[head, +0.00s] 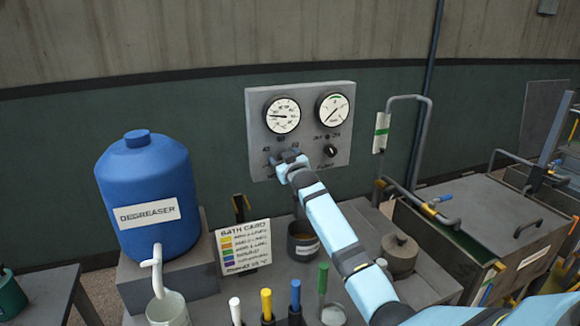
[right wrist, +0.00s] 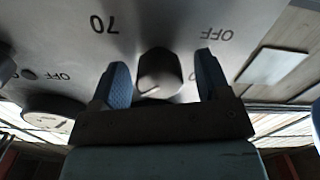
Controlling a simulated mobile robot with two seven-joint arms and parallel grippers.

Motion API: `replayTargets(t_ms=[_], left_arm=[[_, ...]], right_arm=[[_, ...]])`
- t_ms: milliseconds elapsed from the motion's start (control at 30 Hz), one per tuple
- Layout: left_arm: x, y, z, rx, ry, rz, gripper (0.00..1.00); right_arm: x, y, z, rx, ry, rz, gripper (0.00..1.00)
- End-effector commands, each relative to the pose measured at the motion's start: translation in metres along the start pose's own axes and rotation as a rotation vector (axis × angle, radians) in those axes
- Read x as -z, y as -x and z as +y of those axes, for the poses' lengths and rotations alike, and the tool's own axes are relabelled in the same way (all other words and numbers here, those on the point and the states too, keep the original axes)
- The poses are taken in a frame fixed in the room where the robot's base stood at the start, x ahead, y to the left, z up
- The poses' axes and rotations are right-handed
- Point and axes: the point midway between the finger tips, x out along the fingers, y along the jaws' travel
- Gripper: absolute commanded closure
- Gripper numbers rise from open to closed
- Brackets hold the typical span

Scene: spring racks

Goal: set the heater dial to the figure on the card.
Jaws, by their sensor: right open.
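The heater dial (right wrist: 158,72) is a dark round knob with a pale pointer line, on the grey control panel (head: 262,98). In the right wrist view, which is upside down, it sits between the two blue fingers of my right gripper (right wrist: 162,66). The fingers are open, with a gap on each side of the knob. A printed 70 and OFF show near it; another figure is partly hidden. In the head view my right gripper (head: 284,168) covers the dial. The bath card (head: 245,246) stands on the bench; its bottom line is too small to read surely. My left gripper is out of view.
Two gauges (head: 283,115) (head: 333,109) and a second black knob (head: 330,150) are on the panel. A blue degreaser drum (head: 149,185) stands left.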

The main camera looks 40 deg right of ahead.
Motion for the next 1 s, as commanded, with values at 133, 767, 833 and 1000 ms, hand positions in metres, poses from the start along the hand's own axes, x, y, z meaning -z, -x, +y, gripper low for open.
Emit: replayTargets(t_ms=[133,767,833,1000], left_arm=[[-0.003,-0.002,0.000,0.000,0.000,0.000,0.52],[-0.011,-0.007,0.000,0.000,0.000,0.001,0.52],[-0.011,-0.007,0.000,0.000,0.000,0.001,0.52],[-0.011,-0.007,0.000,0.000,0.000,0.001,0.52]], right_arm=[[-0.003,0.021,-0.001,0.001,0.001,0.000,0.30],[-0.001,0.132,0.000,0.000,0.000,0.000,0.30],[-0.001,0.134,0.000,0.000,0.000,-0.001,0.30],[0.000,0.134,0.000,0.000,0.000,0.000,0.30]])
